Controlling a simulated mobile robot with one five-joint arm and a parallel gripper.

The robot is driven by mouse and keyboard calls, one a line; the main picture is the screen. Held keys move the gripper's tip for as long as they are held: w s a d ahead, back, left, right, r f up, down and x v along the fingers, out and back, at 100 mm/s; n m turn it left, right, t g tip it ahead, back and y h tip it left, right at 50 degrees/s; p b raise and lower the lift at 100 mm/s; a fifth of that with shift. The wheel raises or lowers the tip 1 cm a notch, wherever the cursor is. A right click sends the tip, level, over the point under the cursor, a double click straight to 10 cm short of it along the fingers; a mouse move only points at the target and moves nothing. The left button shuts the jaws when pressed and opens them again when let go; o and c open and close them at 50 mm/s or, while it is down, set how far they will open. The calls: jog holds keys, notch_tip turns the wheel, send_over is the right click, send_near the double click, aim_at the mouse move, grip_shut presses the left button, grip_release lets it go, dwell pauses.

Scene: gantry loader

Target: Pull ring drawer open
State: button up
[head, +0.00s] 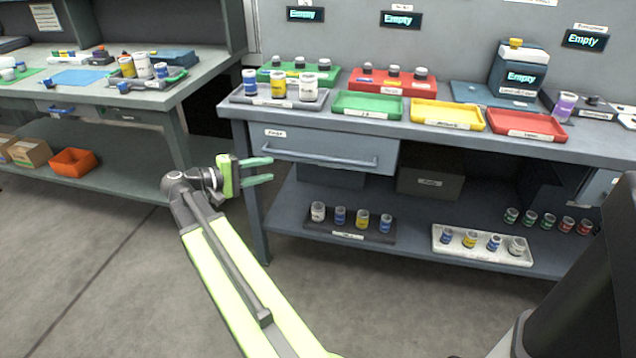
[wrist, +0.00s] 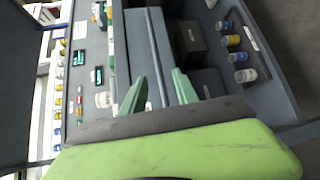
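The ring drawer (head: 340,146) is a blue-grey drawer under the left end of the workbench top, with a small white label too small to read surely. Its front looks flush with the bench, so it appears shut. A long horizontal bar handle (head: 320,158) crosses its front; the bar also shows in the wrist view (wrist: 158,55), running upright there. My gripper (head: 271,169) is at the left of the drawer, its two green fingers spread. In the wrist view the fingers (wrist: 160,75) are apart and point toward the drawer front, with the handle line between them. Contact cannot be told.
On the bench top (head: 225,100) stand a green tray (head: 367,105), a yellow tray (head: 447,114) and a red tray (head: 527,124). The lower shelf (head: 290,215) holds racks of small jars. A second bench is at the left. Floor in front is clear.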

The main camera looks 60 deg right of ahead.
aim_at(314, 158)
jog(key=x, duration=0.6)
jog(key=b+x, duration=0.1)
jog(key=x, duration=0.5)
jog(key=r+b+x, duration=0.1)
jog(key=x, duration=0.5)
jog(key=shift+s, duration=0.2)
jog(key=shift+c, duration=0.2)
grip_shut()
jog(key=shift+w+a, duration=0.1)
jog(key=shift+w, duration=0.05)
dwell(0.3)
